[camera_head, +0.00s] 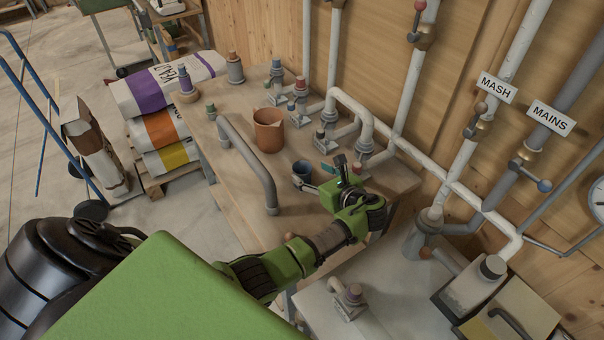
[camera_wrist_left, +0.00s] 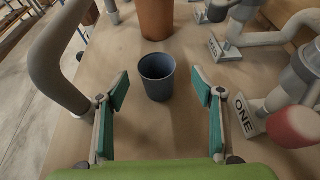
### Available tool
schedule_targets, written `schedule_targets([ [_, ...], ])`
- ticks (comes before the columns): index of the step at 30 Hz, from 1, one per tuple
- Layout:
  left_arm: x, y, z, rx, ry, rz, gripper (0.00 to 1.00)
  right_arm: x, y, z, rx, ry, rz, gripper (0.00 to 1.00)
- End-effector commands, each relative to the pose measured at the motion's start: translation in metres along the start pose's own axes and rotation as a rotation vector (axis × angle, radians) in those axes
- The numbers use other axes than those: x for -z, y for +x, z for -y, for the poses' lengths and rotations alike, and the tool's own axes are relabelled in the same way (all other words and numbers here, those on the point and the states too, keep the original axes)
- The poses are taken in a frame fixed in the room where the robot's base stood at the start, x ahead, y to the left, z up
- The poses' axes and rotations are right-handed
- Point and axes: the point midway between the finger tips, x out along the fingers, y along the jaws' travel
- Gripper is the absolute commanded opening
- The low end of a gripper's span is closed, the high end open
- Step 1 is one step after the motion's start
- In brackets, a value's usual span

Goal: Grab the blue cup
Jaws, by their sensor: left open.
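The blue cup (camera_head: 302,171) stands upright on the wooden bench (camera_head: 238,190), in front of a brown pitcher. In the left wrist view the cup (camera_wrist_left: 157,77) shows its open rim and lies ahead of the fingertips, roughly centred between them. My left gripper (camera_head: 318,178) is close to the cup on its near right side. In the left wrist view its two teal-padded fingers (camera_wrist_left: 166,90) are spread wide with nothing between them. The cup appears free of both fingers. My right gripper is not in view.
A brown pitcher (camera_head: 268,130) stands behind the cup. A bent grey pipe handle (camera_head: 248,160) rises left of it. Pipes and valves (camera_head: 330,130) stand along the back and right. Stacked sacks (camera_head: 165,95) are beyond the bench.

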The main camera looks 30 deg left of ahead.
Motion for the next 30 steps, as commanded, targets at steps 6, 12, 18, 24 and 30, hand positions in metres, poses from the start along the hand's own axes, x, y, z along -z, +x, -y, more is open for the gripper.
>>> schedule_targets([
  [6,-0.003,0.017,-0.003,-0.002,0.000,0.001,0.61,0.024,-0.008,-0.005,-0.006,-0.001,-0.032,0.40],
  [12,-0.001,0.046,-0.007,-0.001,0.001,0.001,0.61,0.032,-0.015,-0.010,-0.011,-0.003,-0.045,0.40],
  [18,0.000,0.057,-0.006,0.001,0.000,-0.001,0.61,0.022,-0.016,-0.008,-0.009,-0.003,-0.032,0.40],
  [24,0.000,0.057,-0.006,0.001,-0.001,-0.001,0.51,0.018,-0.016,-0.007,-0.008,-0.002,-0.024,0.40],
  [30,0.000,0.056,-0.006,0.001,0.000,-0.001,0.25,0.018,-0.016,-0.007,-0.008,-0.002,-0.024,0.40],
])
